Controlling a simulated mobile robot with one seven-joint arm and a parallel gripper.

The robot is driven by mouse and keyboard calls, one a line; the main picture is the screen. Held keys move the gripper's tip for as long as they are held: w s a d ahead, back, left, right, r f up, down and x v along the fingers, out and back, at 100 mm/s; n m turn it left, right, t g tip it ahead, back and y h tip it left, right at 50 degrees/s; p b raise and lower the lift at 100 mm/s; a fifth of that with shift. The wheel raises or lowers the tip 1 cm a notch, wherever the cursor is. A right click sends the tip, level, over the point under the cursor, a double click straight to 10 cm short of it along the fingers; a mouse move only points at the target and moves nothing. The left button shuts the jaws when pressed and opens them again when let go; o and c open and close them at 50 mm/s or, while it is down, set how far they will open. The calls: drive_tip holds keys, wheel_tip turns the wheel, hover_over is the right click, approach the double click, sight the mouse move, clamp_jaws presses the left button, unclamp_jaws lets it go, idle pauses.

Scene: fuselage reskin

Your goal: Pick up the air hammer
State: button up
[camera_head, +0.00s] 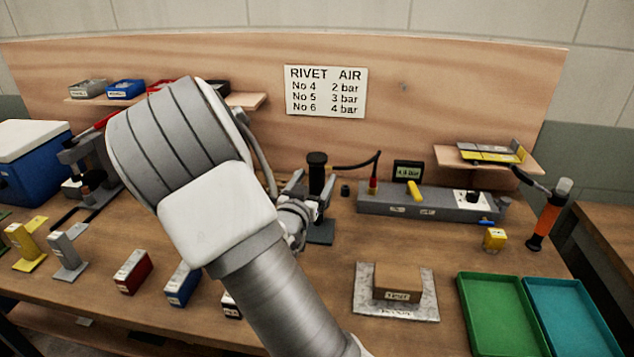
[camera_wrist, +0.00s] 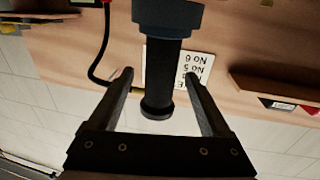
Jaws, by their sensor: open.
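An upright black tool with a flared end, which looks like the air hammer (camera_head: 317,162), stands on a dark base (camera_head: 321,232) at the back middle of the bench. In the upside-down wrist view, its black handle (camera_wrist: 157,95) runs between the two fingers, with a wider blue-grey part beyond. My gripper (camera_head: 311,187) is open, with one finger on each side of the handle. In the wrist view my gripper (camera_wrist: 160,74) shows a gap on both sides of the handle. My arm hides part of the bench to the left.
A black hose (camera_head: 358,166) reaches from a red fitting towards the tool. A grey air unit (camera_head: 430,204) lies to the right, with an orange tool (camera_head: 545,218) beyond. A block (camera_head: 398,281) on a plate and green (camera_head: 500,320) and teal trays are in front.

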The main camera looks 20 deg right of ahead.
drive_tip(key=shift+x, duration=1)
drive_tip(key=shift+c, duration=0.2)
drive_tip(key=shift+a, duration=0.1)
clamp_jaws()
drive_tip(key=shift+r, duration=0.1)
